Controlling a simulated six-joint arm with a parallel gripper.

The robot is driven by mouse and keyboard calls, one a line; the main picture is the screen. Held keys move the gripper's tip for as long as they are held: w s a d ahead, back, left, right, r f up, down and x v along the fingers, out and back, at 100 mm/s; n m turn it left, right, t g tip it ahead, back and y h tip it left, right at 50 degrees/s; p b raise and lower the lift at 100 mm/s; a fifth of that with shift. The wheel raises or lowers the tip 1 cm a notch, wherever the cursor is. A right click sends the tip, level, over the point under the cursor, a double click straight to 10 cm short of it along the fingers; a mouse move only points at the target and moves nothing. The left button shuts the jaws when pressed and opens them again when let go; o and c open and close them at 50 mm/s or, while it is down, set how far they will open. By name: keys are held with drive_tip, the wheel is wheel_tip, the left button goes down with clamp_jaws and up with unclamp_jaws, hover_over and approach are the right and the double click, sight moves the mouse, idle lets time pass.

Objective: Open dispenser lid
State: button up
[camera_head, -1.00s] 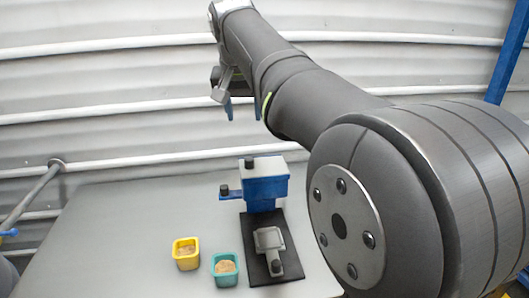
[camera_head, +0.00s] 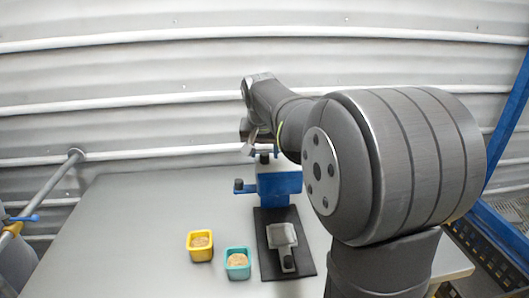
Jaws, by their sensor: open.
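The dispenser (camera_head: 279,190) is a blue block at the back of a black base plate (camera_head: 302,255). A dark knob (camera_head: 264,158) stands at its top, and a blue arm with another dark knob (camera_head: 239,185) sticks out to its left. Its grey lid is mostly hidden behind my arm, and I see no clear gap under it.
A grey receptacle (camera_head: 282,234) with a dark-knobbed handle lies on the base plate before the dispenser. A yellow cup (camera_head: 200,252) and a teal cup (camera_head: 238,271), both with tan grains, stand to its left. The grey table (camera_head: 130,230) is clear further left.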

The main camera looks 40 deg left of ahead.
drive_tip(key=shift+w+a+f, duration=0.1)
drive_tip(key=shift+w+f, duration=0.05)
drive_tip(key=shift+f, duration=0.25)
drive_tip(key=shift+c, duration=0.5)
clamp_jaws()
drive_tip(key=w+d, duration=0.6)
drive_tip(key=shift+w+d, duration=0.25)
drive_tip(key=shift+d, duration=0.15)
drive_tip(key=shift+o, duration=0.5)
unclamp_jaws()
